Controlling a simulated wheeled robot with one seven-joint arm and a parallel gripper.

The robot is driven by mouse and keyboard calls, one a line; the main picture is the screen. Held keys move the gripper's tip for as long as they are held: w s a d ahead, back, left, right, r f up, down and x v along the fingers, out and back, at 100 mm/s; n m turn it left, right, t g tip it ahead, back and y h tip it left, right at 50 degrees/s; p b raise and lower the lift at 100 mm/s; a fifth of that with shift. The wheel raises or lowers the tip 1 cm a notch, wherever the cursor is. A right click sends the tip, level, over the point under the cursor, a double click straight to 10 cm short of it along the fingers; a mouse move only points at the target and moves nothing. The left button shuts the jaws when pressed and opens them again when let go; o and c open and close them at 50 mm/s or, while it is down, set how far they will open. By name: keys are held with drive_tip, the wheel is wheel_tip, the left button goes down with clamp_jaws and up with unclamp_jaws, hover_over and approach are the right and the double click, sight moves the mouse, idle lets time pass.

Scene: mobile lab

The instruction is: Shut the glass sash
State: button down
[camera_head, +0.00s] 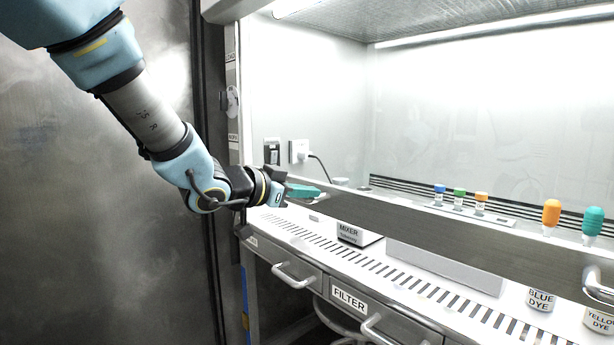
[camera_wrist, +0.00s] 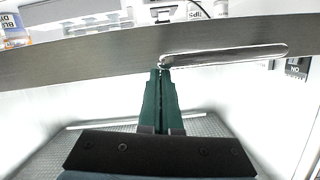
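The glass sash (camera_head: 460,110) of the hood stands partly raised. Its grey bottom bar (camera_head: 440,217) crosses the hood front above the worktop, with an open gap below. In the wrist view the bar (camera_wrist: 90,55) spans the whole width, and a long pale handle (camera_wrist: 225,54) shows on it. My gripper (camera_head: 280,187) is at the left end of the bar in the head view. In the wrist view its green fingers (camera_wrist: 161,72) are together, their tips at the bar beside the handle's left end. Whether they touch the bar is unclear. Nothing shows between them.
The worktop holds a mixer label block (camera_head: 350,233) and a blue dye pot (camera_head: 540,298). Several small capped vials (camera_head: 459,197) and orange (camera_head: 551,215) and teal (camera_head: 592,222) droppers show farther right. Drawers with handles (camera_head: 297,276) are below. A metal wall (camera_head: 90,190) stands left.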

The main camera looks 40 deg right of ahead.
wheel_tip(320, 180, down, 10)
drive_tip(key=b, duration=0.5)
drive_tip(key=shift+a+f, duration=0.1)
